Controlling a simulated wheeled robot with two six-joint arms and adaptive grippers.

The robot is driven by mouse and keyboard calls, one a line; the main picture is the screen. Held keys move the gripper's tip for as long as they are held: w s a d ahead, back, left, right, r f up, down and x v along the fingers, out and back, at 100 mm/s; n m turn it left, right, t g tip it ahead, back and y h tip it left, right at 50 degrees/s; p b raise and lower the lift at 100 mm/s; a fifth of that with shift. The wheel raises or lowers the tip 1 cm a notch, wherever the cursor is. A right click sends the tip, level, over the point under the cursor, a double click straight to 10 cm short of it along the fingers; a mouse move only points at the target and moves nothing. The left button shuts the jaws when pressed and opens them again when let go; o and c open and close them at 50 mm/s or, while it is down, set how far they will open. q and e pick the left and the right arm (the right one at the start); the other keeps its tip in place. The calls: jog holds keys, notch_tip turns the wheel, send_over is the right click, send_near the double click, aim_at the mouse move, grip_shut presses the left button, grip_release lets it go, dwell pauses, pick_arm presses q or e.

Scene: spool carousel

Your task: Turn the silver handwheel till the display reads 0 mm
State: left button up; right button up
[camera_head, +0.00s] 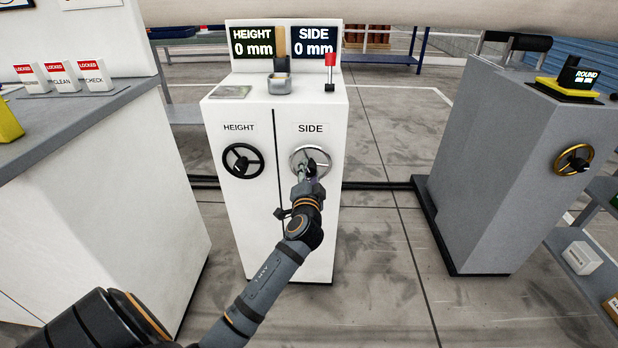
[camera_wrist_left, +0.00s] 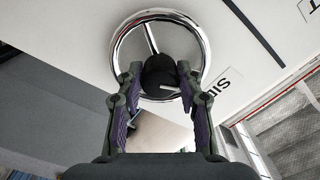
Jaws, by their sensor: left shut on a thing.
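The silver handwheel (camera_head: 297,156) is on the front of the white cabinet under the label SIDE. It also shows in the left wrist view (camera_wrist_left: 121,47), with a dark hub (camera_wrist_left: 158,72) and a thin spoke. My left gripper (camera_head: 311,165) is at the wheel, its two fingers (camera_wrist_left: 158,80) on either side of the hub and shut on it. The SIDE display (camera_head: 314,41) on top of the cabinet reads 0 mm. The HEIGHT display (camera_head: 252,41) also reads 0 mm. My right gripper is not in view.
A black handwheel (camera_head: 229,163) is left of the silver one, under HEIGHT. A red-topped lever (camera_head: 330,72) stands on the cabinet (camera_head: 232,108). A grey cabinet with a gold handwheel (camera_head: 560,159) is at the right. A counter with LOCKED signs (camera_head: 61,75) is at the left.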

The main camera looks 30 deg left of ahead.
pick_arm(q)
jog(key=shift+f+n+b, duration=0.15)
jog(key=shift+n+b, duration=0.15)
jog(key=shift+n, duration=0.4)
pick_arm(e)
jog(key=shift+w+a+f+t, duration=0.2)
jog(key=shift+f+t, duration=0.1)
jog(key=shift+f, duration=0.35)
pick_arm(q)
jog(key=o, duration=1.2)
jog(key=shift+c, duration=0.2)
jog(key=v, duration=0.7)
jog(key=shift+s, duration=0.25)
jog(key=shift+d, duration=0.1)
